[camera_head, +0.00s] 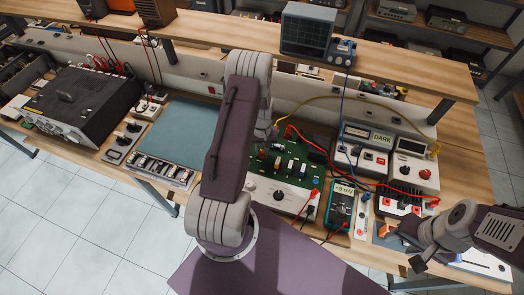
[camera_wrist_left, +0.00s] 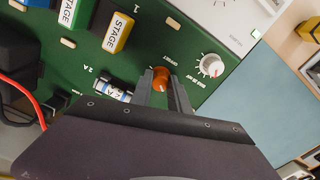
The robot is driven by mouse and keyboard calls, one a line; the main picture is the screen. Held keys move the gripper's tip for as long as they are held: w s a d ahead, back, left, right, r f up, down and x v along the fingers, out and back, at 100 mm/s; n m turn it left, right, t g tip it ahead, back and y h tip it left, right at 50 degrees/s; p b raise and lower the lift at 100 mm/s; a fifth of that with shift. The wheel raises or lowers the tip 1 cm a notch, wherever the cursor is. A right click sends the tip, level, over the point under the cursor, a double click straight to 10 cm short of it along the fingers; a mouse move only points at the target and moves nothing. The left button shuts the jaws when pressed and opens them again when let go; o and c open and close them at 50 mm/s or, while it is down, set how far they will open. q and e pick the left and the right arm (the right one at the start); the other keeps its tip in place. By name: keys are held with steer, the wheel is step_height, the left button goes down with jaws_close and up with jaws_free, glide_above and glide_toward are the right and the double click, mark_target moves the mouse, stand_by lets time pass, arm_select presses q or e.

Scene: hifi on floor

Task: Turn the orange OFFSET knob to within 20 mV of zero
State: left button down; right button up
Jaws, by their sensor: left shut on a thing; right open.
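The orange OFFSET knob (camera_wrist_left: 162,78) is on a green circuit board (camera_wrist_left: 185,40) in the left wrist view. My left gripper (camera_wrist_left: 159,82) is shut on the knob, one dark finger on each side. The green board (camera_head: 297,165) shows to the right of the arm. A teal multimeter (camera_head: 340,212) stands right of the board; its small display seems to read +8 mV. My right gripper (camera_head: 408,246) is open near the bench's front right edge, apart from the board.
A white knob (camera_wrist_left: 211,65) is close to the orange one, with a fuse (camera_wrist_left: 112,90) on the other side. Red, blue and yellow leads cross the bench around the board. An oscilloscope (camera_head: 307,30) stands on the shelf behind. A blue-green mat (camera_head: 172,130) is clear on the left.

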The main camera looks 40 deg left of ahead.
mark_target(262, 151)
arm_select(q)
steer(key=shift+w+r+n, duration=0.1)
steer(key=shift+n, duration=0.4)
steer(key=c, duration=1.3)
jaws_free()
steer(key=shift+o, duration=0.2)
step_height(262, 151, up, 9)
steer(key=shift+r+b, duration=0.1)
steer(key=shift+b, duration=0.75)
